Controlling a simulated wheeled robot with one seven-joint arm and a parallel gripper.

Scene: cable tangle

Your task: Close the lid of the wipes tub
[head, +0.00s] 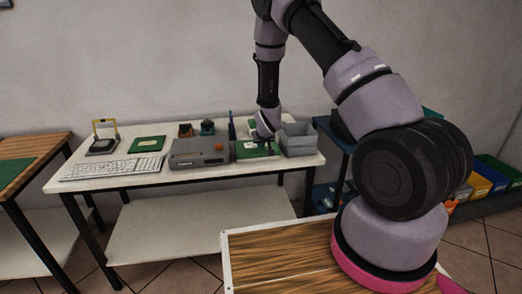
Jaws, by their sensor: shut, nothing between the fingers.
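I cannot clearly pick out the wipes tub or its lid in the head view. My arm reaches over the white bench from the right, and my gripper (269,146) points down at the bench's right part. It is shut and empty. Its fingertips are small and hard to make out. It is just above or at a green board (246,152), between a grey instrument box on the left and an open grey bin on the right. My gripper hides part of the board and whatever is behind it.
The white bench (133,178) holds a grey instrument box (199,152), a grey open bin (298,139), a keyboard (113,168), a green mat (147,144) and a yellow-framed stand (105,137). Coloured bins (490,175) stand at the far right. A wooden-topped surface (280,258) is in front.

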